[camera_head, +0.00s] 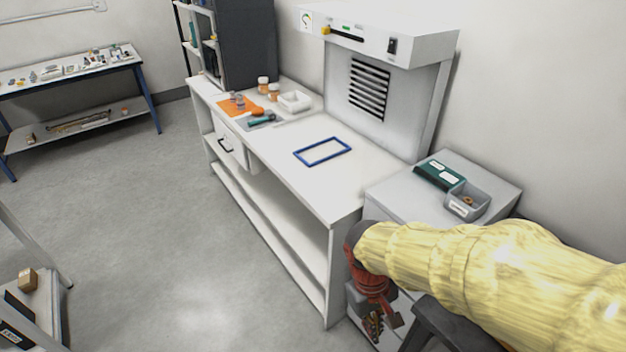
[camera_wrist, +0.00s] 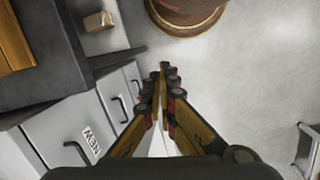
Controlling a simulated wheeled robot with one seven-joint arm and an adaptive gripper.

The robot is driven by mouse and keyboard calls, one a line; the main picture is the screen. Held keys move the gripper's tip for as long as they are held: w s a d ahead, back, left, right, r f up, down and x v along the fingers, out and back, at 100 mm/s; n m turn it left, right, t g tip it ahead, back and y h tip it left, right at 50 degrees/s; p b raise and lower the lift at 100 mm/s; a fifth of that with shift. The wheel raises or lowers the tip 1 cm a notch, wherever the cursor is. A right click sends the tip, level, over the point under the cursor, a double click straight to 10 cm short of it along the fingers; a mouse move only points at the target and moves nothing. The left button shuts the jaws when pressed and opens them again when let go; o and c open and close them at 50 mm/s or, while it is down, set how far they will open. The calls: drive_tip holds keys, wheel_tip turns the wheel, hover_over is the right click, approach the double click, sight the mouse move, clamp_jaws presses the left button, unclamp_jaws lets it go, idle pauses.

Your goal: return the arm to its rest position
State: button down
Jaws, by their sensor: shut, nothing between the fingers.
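My arm in its yellow sleeve reaches in from the right of the head view. My gripper (camera_head: 378,326) hangs at its end, pointing down, low beside the near end of the white bench. In the wrist view my gripper (camera_wrist: 164,72) shows its two fingers meeting at the tips, with nothing between them.
The white bench (camera_head: 305,185) holds a blue frame (camera_head: 322,151), an orange mat (camera_head: 238,106) and small jars. A grey cabinet (camera_head: 390,196) with a grey bin (camera_head: 466,206) stands close to my arm. The floor (camera_head: 150,220) left of the bench is clear.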

drive_tip(key=s+d+r+m+t, duration=0.2)
drive_tip(key=r+t, duration=0.1)
drive_tip(key=r, duration=0.5)
drive_tip(key=s+d+r+m+t+y, duration=0.1)
drive_tip(key=s+d+r+m+t, duration=0.1)
drive_tip(key=r, duration=0.6)
drive_tip(key=shift+d+r+m+t+y, duration=0.3)
drive_tip(key=shift+d+r+t, duration=0.1)
drive_tip(key=shift+d+t, duration=0.4)
drive_tip(key=c, duration=2.6)
unclamp_jaws()
